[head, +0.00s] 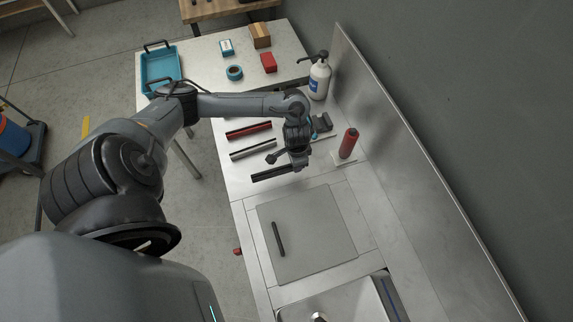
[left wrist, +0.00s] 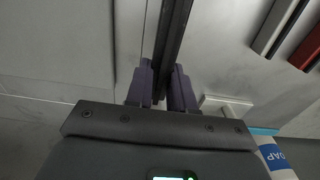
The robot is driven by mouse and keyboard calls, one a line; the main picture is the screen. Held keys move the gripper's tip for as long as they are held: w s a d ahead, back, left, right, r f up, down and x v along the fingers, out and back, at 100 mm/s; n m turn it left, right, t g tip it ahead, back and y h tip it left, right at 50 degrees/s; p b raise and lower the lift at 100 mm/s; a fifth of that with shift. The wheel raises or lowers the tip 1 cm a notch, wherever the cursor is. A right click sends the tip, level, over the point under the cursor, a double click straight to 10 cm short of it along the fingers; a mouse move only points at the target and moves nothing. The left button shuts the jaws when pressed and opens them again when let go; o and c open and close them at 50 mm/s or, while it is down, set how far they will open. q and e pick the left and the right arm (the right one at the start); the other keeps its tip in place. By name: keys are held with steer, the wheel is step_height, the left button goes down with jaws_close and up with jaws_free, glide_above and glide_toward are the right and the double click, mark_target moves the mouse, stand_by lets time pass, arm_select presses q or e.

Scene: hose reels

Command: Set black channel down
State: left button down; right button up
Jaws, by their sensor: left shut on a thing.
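The black channel (head: 272,174) is a long dark bar near the front of the bench, with its free end pointing left in the head view. My left gripper (head: 299,164) is shut on it near its right end. In the left wrist view the black channel (left wrist: 173,35) runs up between the two fingers of my left gripper (left wrist: 162,88). The channel looks close to the bench top; I cannot tell if it touches. My right gripper is in neither view.
A red channel (head: 248,130) and a grey channel (head: 253,149) lie behind the black one. A red bottle (head: 348,143) stands to the right, a soap bottle (head: 319,78) behind. A grey lid (head: 315,235) with a dark handle lies in front. A wall panel bounds the right.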

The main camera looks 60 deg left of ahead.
mark_target(288, 165)
arm_select(q)
steer(key=a+f, duration=0.1)
steer(key=s+a+f, duration=0.1)
steer(key=a, duration=0.1)
steer(key=shift+s+a, duration=0.15)
steer(key=shift+s, duration=0.05)
steer(key=shift+f+b, duration=0.45)
steer(key=shift+f, duration=1.6)
steer(key=shift+f, duration=0.1)
steer(key=c, duration=1)
jaws_free()
